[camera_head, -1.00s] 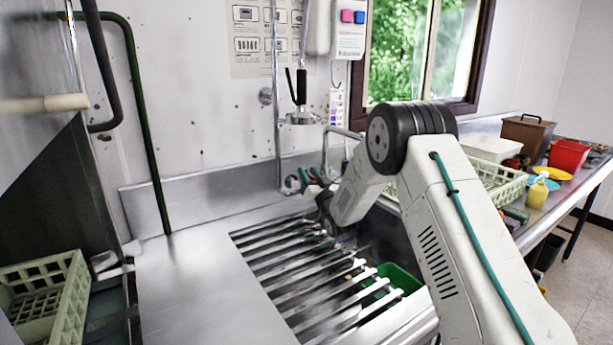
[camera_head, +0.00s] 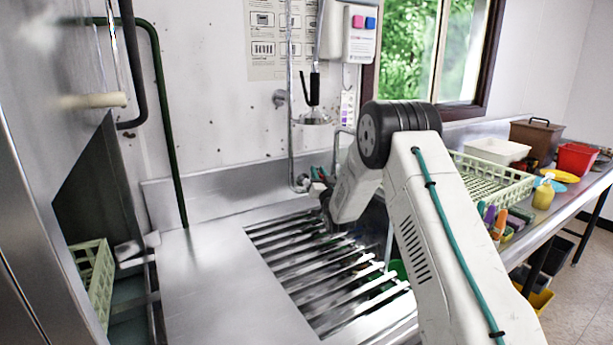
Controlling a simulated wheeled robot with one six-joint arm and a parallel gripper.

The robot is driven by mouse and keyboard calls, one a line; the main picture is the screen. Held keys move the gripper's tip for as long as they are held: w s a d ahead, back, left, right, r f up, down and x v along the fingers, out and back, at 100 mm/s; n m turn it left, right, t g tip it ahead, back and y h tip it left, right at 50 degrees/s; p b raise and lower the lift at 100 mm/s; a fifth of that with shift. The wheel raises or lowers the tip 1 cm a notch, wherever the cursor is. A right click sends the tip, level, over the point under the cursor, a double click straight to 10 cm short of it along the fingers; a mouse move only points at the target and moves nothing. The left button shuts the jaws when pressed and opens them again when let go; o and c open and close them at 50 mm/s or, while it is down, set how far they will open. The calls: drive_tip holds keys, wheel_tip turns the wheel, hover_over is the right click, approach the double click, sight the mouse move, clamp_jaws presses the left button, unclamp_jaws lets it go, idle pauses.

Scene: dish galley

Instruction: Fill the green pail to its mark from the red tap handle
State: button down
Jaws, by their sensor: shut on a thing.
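The red tap handle (camera_head: 317,187) shows as a small patch among the taps low on the back wall, beside a green one. My gripper (camera_head: 327,211) is at the taps, just below the red handle, mostly hidden by my wrist. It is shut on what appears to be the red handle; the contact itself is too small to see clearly. The green pail (camera_head: 398,269) shows only as a sliver beyond the slatted rack, partly covered by my arm. Its mark and its water level are hidden. A thin pale vertical line stands above it; I cannot tell whether it is water.
The slatted rack (camera_head: 300,262) and a steel counter (camera_head: 205,285) lie in front of the taps. The right counter holds a pale green crate (camera_head: 520,187), bottles and a red bin (camera_head: 576,158).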

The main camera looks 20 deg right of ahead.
drive_tip(key=shift+d, duration=0.2)
drive_tip(key=c, duration=1.4)
unclamp_jaws()
drive_tip(key=shift+d, duration=0.1)
drive_tip(key=shift+c, duration=0.2)
drive_tip(key=shift+w, duration=0.1)
drive_tip(key=shift+a, duration=0.2)
drive_tip(key=s+a+f, duration=0.1)
drive_tip(key=s, duration=1.3)
drive_tip(key=shift+s+a, duration=0.2)
drive_tip(key=shift+s, duration=0.15)
drive_tip(key=shift+f, duration=0.1)
